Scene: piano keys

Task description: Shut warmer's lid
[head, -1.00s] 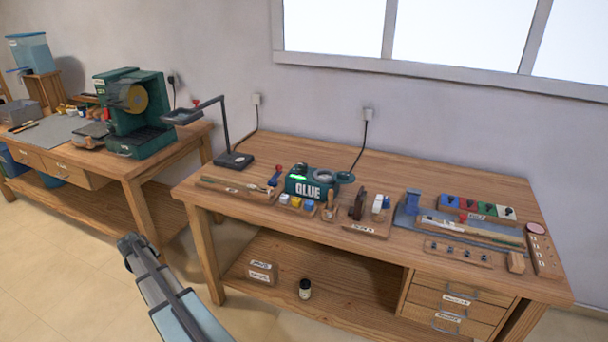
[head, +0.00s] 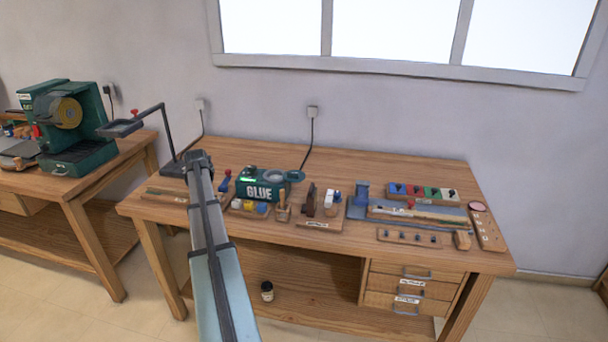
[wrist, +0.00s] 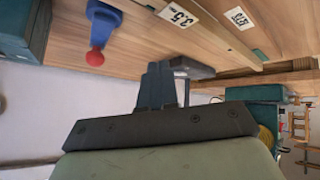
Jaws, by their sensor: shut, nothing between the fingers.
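The glue warmer (head: 258,190) is a dark green box marked GLUE, standing on the right workbench. Its round opening (head: 274,177) shows on top. A flat teal disc, seemingly the lid (head: 295,176), stands out to the right of the opening, so the lid looks open. My gripper (head: 197,156) is to the left of the warmer, above the back left part of the bench; its fingers are hard to make out there. In the wrist view my gripper (wrist: 156,72) shows shut and empty. A dark green box edge (wrist: 24,32) at upper left there is probably the warmer.
A blue handle with a red knob (wrist: 96,35) stands near the warmer. The lamp base (wrist: 190,67) lies close beyond my fingers.

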